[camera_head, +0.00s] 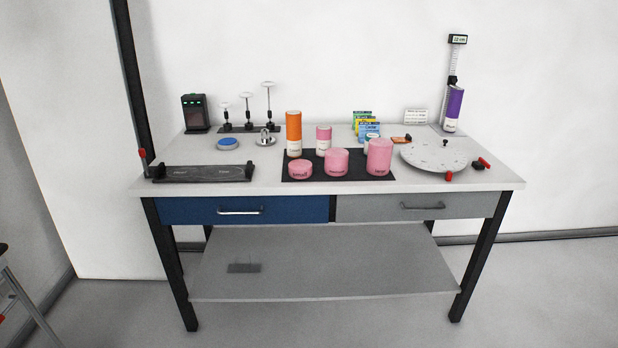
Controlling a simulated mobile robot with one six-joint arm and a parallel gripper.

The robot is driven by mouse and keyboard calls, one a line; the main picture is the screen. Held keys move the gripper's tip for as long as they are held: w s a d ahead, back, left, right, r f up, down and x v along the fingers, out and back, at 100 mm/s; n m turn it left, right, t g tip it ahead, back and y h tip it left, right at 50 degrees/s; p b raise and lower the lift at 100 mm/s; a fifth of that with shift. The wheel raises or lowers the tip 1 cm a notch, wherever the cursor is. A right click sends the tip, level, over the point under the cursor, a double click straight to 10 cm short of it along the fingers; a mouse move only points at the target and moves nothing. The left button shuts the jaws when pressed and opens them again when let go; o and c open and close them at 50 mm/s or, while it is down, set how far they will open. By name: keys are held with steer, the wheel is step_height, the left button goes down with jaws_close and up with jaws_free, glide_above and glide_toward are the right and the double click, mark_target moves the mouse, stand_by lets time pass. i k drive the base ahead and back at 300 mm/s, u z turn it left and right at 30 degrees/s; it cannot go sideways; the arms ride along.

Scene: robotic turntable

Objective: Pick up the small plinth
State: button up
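Three pink cylinders that look like plinths stand upright in a row on a black mat (312,158) near the table's front edge. The shortest, the small plinth (300,170), is at the left front of the mat and has dark lettering too small to read. A medium pink cylinder (336,162) stands to its right, and the tallest pink cylinder (379,157) is at the right end. The three stand apart or nearly so. My gripper is not in view.
An orange cylinder (294,134) and a pink-and-white one (323,140) stand behind the row. A round white turntable (430,156) is at the right. A dark tray (203,173) lies at the left front. A purple cylinder (453,110) stands at the back right.

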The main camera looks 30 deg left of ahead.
mark_target(299, 168)
steer(key=z, duration=0.9)
steer(key=k, duration=0.25)
steer(key=u, duration=2.95)
steer(key=i, duration=1.15)
steer(key=u, duration=0.05)
